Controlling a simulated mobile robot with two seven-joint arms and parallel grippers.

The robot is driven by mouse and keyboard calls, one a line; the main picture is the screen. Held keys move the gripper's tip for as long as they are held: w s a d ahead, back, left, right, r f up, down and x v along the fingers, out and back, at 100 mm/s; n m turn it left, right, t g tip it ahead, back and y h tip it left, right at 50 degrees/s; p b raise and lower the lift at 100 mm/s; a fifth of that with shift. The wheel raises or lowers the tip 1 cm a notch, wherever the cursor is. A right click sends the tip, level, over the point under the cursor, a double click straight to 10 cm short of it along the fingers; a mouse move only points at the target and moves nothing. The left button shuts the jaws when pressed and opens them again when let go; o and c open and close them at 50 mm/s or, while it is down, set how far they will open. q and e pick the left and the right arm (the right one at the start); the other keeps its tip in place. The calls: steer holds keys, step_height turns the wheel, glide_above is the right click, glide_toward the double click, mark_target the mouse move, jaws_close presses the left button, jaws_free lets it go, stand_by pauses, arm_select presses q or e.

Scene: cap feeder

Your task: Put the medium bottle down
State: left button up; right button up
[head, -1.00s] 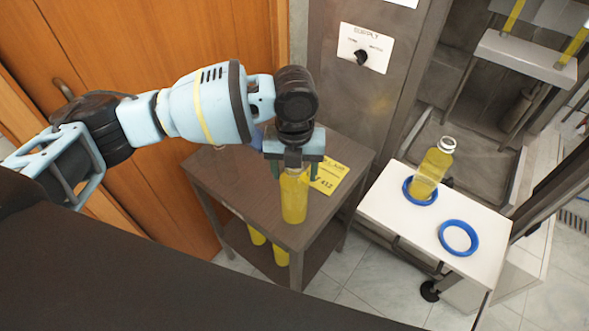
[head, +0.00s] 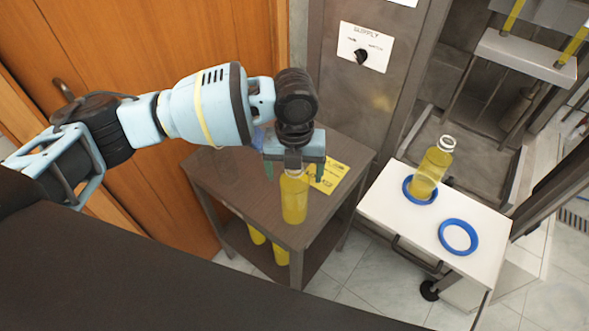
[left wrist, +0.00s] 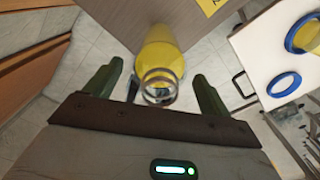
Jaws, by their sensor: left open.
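A yellow bottle (head: 294,200), which I take as the medium bottle, stands upright on the brown side table (head: 232,182), near its front corner. My left gripper (head: 295,172) is above it, with its fingers spread on either side of the bottle's top. In the left wrist view the bottle (left wrist: 160,58) shows between the two open fingers (left wrist: 158,78), with a gap on each side. Its clear neck faces the camera. The gripper hides the bottle's top in the head view. My right gripper is not in view.
A white table (head: 387,217) at right carries another yellow bottle (head: 432,170) in a blue ring (head: 408,190) and an empty blue ring (head: 458,237). More yellow bottles (head: 281,255) stand on the lower shelf. A yellow card (head: 330,177) lies behind the gripper.

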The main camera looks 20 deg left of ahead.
arm_select(q)
step_height(320, 180, up, 12)
stand_by(0.5)
